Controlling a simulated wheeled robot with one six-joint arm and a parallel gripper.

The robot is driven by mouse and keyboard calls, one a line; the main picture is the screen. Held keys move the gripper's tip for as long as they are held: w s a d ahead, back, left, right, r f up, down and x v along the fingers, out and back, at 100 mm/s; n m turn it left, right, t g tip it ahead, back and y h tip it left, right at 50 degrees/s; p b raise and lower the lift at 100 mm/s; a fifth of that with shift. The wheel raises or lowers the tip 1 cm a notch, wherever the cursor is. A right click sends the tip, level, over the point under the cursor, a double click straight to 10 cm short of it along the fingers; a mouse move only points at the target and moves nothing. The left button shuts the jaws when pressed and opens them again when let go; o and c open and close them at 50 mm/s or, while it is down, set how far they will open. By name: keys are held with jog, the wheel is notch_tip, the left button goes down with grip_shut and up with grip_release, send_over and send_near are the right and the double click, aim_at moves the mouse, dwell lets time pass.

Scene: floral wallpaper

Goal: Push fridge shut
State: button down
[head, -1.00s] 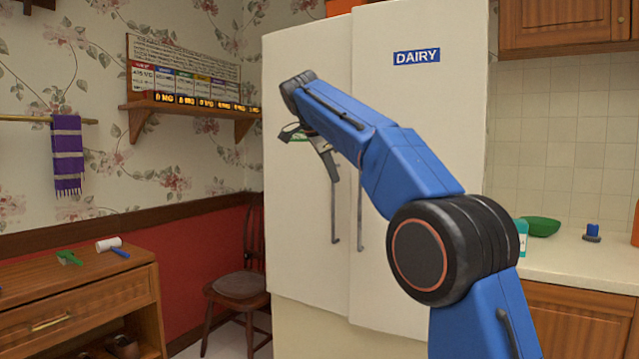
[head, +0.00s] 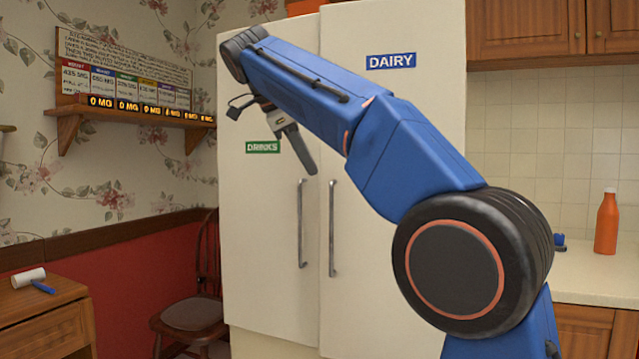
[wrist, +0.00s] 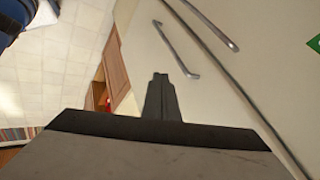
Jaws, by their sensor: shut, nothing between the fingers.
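The white fridge has two tall doors. The left door (head: 262,230), labelled DRINKS, and the right door (head: 400,200), labelled DAIRY, show in the head view with their grey handles side by side at the middle seam. Contact with the door cannot be made out.
A wooden chair (head: 190,314) stands left of the fridge, below a wall shelf (head: 130,110). A wooden dresser (head: 40,325) with a lint roller is at lower left. A counter (head: 585,280) with an orange bottle (head: 606,222) is on the right.

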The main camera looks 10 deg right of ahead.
aim_at(327, 188)
jog(key=shift+w+d+f, duration=1.05)
jog(key=shift+w+f, duration=0.1)
jog(key=shift+f, duration=0.15)
jog(key=shift+w+d+f, duration=1.1)
jog(key=shift+f, duration=0.15)
jog(key=shift+w+d+f, duration=1.05)
jog(key=shift+w+f, duration=0.1)
jog(key=shift+f, duration=0.15)
jog(key=shift+w, duration=0.1)
jog(key=w, duration=0.1)
jog(key=w+d, duration=0.1)
jog(key=w, duration=0.1)
jog(key=shift+w, duration=0.3)
jog(key=shift+w+d+r, duration=0.1)
jog(key=shift+r, duration=0.05)
